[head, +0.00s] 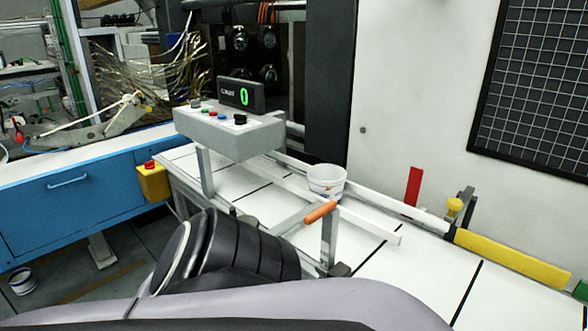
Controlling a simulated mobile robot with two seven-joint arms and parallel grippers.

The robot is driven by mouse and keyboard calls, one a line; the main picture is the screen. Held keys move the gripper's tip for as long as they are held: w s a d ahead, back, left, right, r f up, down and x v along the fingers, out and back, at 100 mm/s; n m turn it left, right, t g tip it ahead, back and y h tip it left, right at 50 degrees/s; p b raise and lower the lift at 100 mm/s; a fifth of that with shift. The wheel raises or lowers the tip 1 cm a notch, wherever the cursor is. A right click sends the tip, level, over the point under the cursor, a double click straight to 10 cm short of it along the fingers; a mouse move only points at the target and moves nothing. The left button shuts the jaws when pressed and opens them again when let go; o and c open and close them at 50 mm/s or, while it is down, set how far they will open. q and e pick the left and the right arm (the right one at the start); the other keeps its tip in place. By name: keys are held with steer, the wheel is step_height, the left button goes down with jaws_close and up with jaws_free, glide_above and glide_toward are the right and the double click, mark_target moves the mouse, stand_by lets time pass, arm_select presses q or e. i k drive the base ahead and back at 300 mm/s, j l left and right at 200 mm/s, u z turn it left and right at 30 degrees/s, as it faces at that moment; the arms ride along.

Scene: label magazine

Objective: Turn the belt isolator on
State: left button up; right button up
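A grey control box (228,133) stands on a post beside the white belt. Its top carries small red, green and blue buttons and a larger black knob (240,119). A yellow box (153,184) with a red top button (149,164) is at the belt's left end. One of my arms fills the lower foreground and hides part of the near belt edge. Neither gripper shows.
A white cup (326,181) stands on the belt (390,285) by the guide rails. A red upright strip (413,186) and a yellow bar (515,258) line the right side. A blue cabinet (70,205) is at left.

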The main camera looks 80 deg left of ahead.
mark_target(149, 164)
steer(key=u, duration=3.5)
steer(key=i+z, duration=0.1)
steer(key=z, duration=0.5)
steer(key=i+j+z, duration=0.15)
steer(key=j+z, duration=0.15)
steer(key=i+j+z, duration=0.1)
steer(key=j+z, duration=0.2)
steer(key=i+j+z, duration=0.15)
steer(key=j, duration=0.35)
steer(key=i+j+z, duration=0.1)
steer(key=j, duration=0.45)
steer(key=i+j+z, duration=0.15)
steer(key=j, duration=0.35)
